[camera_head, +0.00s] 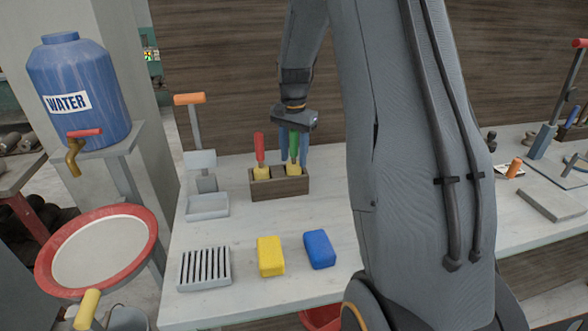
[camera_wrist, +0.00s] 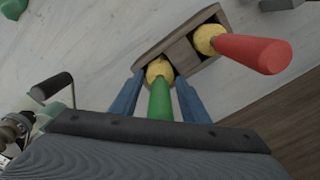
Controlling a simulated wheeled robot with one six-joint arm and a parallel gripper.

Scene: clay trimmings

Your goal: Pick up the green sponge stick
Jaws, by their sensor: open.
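The green sponge stick (camera_head: 294,146) stands upright in one compartment of a wooden box (camera_head: 279,188), its yellow sponge end down. The red-handled sponge stick (camera_head: 260,150) stands in the compartment at the left end of the box. My gripper (camera_head: 294,158) points down over the green stick, with blue fingers on both sides of its handle. In the wrist view the green handle (camera_wrist: 160,103) lies between the open fingers (camera_wrist: 159,98), with a gap on each side. The red handle (camera_wrist: 255,52) is outside the fingers, to the right.
A yellow sponge (camera_head: 271,257), a blue sponge (camera_head: 319,250) and a slotted grey tray (camera_head: 205,268) lie in front of the box. A grey stand with an orange handle (camera_head: 189,99) is to its left. Bare tabletop (camera_head: 238,222) lies between.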

